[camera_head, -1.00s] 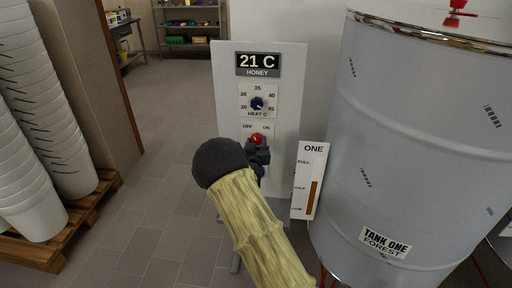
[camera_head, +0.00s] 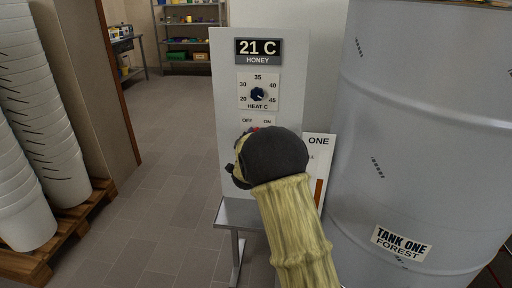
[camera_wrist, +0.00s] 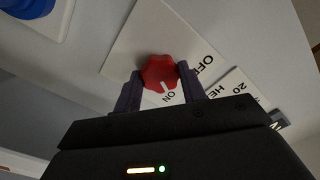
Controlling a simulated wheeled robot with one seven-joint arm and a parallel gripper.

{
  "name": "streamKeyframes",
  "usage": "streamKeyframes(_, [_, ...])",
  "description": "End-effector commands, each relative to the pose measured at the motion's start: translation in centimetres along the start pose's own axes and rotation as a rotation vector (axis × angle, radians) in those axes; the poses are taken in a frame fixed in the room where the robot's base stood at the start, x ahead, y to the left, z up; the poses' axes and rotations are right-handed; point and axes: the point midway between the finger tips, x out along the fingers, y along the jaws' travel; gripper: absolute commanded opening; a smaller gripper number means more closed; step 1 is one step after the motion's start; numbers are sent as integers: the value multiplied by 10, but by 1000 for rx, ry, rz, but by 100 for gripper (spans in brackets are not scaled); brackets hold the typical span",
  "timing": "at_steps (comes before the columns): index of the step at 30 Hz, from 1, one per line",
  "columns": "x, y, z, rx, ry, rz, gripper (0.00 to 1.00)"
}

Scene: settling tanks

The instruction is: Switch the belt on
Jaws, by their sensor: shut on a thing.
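The belt switch is a red knob (camera_wrist: 158,70) on a white plate marked OFF and ON. In the wrist view the two dark fingers of my gripper (camera_wrist: 160,82) stand on either side of it, shut on it. The knob's white mark points towards the word ON. In the head view the OFF/ON plate (camera_head: 247,121) sits low on the grey control panel (camera_head: 228,92). Only a sliver of red shows there; my dark wrist and yellow-sleeved arm hide the rest of the knob and the fingers.
White buckets (camera_head: 45,120) are stacked left; open floor lies between.

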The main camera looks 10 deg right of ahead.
Motion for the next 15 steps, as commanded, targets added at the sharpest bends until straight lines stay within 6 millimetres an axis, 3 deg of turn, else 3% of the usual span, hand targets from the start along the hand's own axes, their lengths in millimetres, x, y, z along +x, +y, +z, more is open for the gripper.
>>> streamKeyframes(15, [0, -2, -1, 164, 2, -3, 18])
